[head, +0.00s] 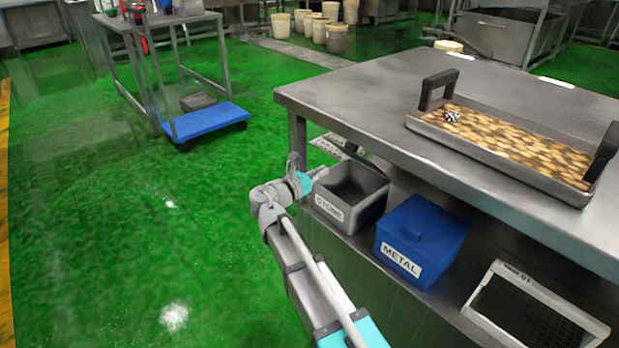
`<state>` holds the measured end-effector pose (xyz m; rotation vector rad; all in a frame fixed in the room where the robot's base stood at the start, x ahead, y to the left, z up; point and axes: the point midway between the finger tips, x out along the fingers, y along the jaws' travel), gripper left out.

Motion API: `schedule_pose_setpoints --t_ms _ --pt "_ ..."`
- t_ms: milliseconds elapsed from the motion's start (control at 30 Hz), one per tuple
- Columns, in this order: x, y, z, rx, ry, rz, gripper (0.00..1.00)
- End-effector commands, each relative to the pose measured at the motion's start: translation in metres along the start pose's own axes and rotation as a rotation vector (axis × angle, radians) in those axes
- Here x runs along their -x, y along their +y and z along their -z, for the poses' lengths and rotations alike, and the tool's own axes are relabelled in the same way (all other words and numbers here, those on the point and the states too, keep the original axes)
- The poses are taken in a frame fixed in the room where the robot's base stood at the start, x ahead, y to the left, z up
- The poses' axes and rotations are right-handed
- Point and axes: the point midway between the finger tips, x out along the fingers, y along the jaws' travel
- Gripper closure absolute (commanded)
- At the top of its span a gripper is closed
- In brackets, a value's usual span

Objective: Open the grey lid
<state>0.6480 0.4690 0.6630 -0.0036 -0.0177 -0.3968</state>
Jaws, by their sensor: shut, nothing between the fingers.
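The grey bin (345,207) labelled STONE stands on the lower shelf of the steel table, at its left end. Its top shows a dark, open-looking inside. A grey, slanted piece (368,158) shows behind the bin under the table top; it may be the raised grey lid, but I cannot tell for sure. My gripper (318,174) is at the bin's upper left rim, close to it; whether it touches is unclear. Its fingers are small in view and shut with nothing between them.
A blue lidded METAL bin (420,241) stands right of the grey bin, then a white-framed crate (536,308). The table top (350,92) overhangs the bins and carries a tray (480,152) with black handles. The green floor to the left is clear up to a blue trolley (205,121).

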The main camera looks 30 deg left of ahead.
Motion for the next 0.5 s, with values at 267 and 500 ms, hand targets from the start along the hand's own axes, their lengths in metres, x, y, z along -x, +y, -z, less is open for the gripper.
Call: schedule_pose_setpoints --t_ms 267,500 --pt "-0.038 0.001 -0.009 0.000 0.000 0.000 1.00" --pt "-0.052 0.001 -0.024 0.000 0.000 0.000 1.00"
